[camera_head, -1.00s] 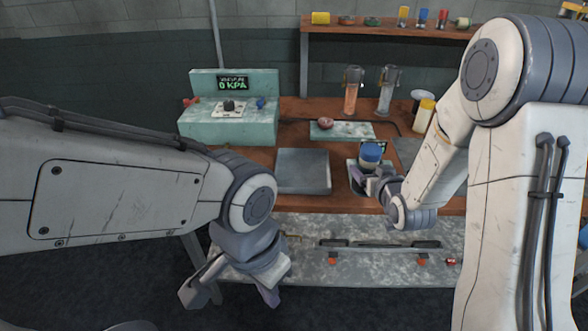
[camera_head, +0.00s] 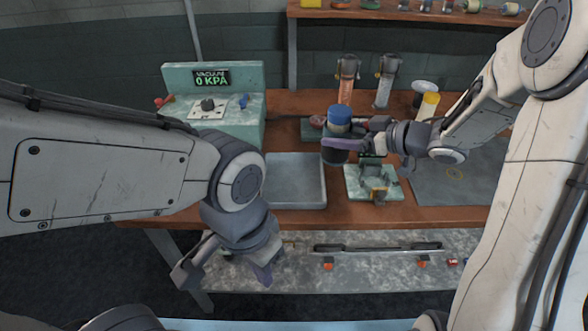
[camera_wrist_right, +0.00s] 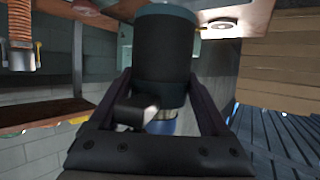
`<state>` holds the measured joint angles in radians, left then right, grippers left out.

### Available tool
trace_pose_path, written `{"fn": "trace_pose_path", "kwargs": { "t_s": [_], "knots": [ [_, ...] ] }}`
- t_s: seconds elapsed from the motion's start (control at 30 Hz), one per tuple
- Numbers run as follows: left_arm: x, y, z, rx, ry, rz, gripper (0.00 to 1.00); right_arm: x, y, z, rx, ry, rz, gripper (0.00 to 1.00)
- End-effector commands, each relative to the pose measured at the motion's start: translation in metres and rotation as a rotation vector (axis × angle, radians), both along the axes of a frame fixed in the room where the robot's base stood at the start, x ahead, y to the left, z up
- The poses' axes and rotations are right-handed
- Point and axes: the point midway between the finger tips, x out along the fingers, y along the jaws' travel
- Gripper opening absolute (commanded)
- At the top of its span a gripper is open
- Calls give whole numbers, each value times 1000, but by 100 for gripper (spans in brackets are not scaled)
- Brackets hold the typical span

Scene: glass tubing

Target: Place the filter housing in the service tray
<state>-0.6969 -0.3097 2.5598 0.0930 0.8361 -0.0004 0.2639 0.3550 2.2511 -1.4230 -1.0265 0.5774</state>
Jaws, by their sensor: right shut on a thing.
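My right gripper (camera_head: 342,146) is shut on the filter housing (camera_head: 338,117), a dark cylinder with a blue cap, held upright. In the right wrist view the dark body of the housing (camera_wrist_right: 165,50) fills the space between the fingers. The housing appears near the back right corner of the grey service tray (camera_head: 296,204), apparently raised; its exact height is hard to tell. The tray looks empty. My left gripper (camera_head: 226,275) is open and empty, in front of the bench's front edge.
A pale green stand with a bracket (camera_head: 373,183) is right of the tray. A vacuum console (camera_head: 212,77) is at the back left. Two clear columns, one orange (camera_head: 346,82), stand behind the housing. A grey mat (camera_head: 455,178) lies at right. A lower shelf (camera_head: 370,275) holds a long bar.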

Motion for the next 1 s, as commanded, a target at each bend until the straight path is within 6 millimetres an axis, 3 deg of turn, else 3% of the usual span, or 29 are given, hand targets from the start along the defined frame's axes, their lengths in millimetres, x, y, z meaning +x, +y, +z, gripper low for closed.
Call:
{"fn": "trace_pose_path", "kwargs": {
  "t_s": [0.3,0.5,0.63,0.9,1.0],
  "knots": [
    [0,0,-10,0,0,0,0,12,70,-44,0,4,5,16],
    [0,0,-12,0,0,0,0,18,100,-61,0,0,4,16],
    [0,0,-12,0,0,0,0,20,105,-66,0,0,1,16],
    [0,0,-14,0,0,0,0,20,104,-102,0,3,-1,16],
    [0,0,-14,0,0,0,0,20,104,-104,0,-2,-1,16]
  ]
}}
